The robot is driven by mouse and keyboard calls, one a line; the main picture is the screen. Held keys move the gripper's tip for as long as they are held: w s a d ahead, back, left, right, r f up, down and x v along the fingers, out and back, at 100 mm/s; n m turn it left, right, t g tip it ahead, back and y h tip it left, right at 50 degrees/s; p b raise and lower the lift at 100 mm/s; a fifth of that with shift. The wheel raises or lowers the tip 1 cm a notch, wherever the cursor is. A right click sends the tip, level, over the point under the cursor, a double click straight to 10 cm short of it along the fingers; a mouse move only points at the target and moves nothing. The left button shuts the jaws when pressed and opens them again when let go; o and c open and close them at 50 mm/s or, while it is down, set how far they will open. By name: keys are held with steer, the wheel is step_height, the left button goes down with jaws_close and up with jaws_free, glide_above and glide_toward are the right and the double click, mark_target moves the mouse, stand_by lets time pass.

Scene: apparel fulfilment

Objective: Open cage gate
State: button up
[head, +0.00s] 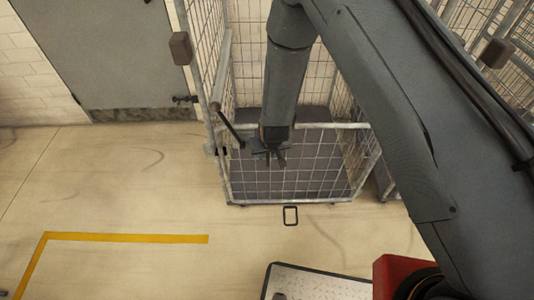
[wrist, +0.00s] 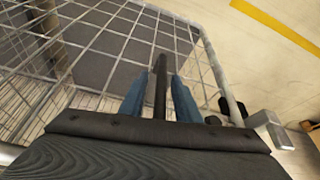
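The wire cage's front gate (head: 325,163) is a low mesh panel in a grey tubular frame, standing across the front of the cage in the head view. It seems closed. Its mesh also fills the upper left of the wrist view (wrist: 110,42). My gripper (head: 272,160) is at the gate's upper left part. In the wrist view my gripper (wrist: 160,92) has its two blue fingers apart, with a dark upright bar (wrist: 160,75) between them and narrow gaps on both sides. Another dark slanted bar (head: 228,127) runs from the cage's left post toward my gripper. Contact is unclear.
A grey door (head: 125,50) is at the back left. Taller mesh cage sides (head: 208,45) rise beside the gate. The floor left of the cage is clear.

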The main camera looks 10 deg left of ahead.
steer(key=shift+f, duration=0.15)
steer(key=shift+c, duration=0.4)
jaws_close()
